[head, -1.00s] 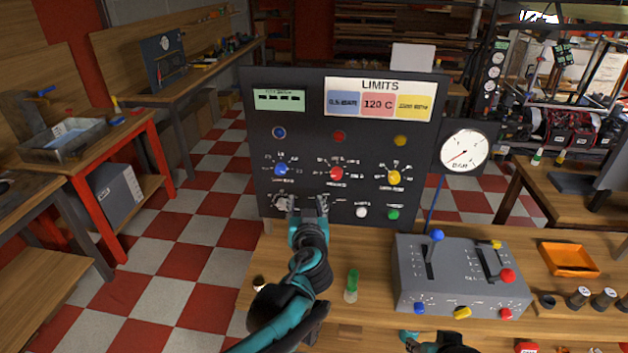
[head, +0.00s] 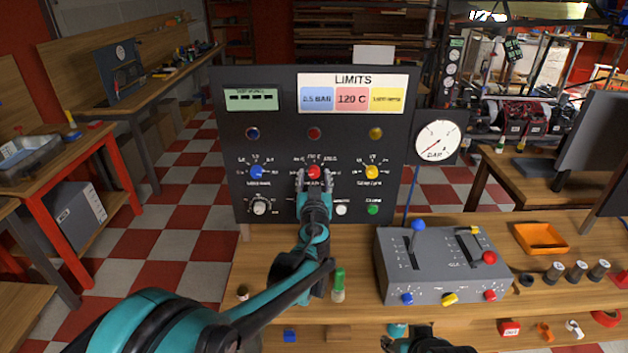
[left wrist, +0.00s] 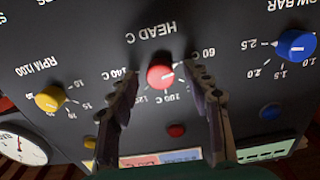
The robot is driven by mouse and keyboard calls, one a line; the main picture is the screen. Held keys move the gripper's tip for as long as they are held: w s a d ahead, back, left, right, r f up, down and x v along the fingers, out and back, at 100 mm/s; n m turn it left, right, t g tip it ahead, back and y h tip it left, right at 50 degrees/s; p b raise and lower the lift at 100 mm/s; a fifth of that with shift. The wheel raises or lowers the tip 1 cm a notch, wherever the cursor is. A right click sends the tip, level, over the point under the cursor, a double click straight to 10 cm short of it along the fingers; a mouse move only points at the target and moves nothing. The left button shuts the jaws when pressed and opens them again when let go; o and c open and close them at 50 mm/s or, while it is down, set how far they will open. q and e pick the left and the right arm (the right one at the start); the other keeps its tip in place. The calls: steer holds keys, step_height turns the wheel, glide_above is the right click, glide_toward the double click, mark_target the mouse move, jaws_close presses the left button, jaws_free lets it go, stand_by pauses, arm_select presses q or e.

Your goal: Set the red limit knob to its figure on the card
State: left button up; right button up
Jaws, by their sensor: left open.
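The red limit knob (head: 314,171) sits in the middle of the black panel's knob row. In the left wrist view the red knob (left wrist: 160,77) shows upside down among HEAD C scale figures. Its white mark points roughly right there, toward the 60 side; the exact reading is unclear. The LIMITS card (head: 352,94) shows 120 C on its red field. My left gripper (head: 314,180) is open at the red knob, with one finger on each side; in the left wrist view the fingers (left wrist: 167,85) stand apart from it. My right gripper (head: 415,340) shows partly at the bottom edge.
A blue knob (head: 256,172) and a yellow knob (head: 372,172) flank the red one. A red lamp (head: 314,133) sits above it. A grey lever box (head: 440,265), an orange tray (head: 541,238) and a green-topped bottle (head: 338,284) stand on the bench. A gauge (head: 438,140) is at the panel's right.

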arm_select(q)
jaws_close()
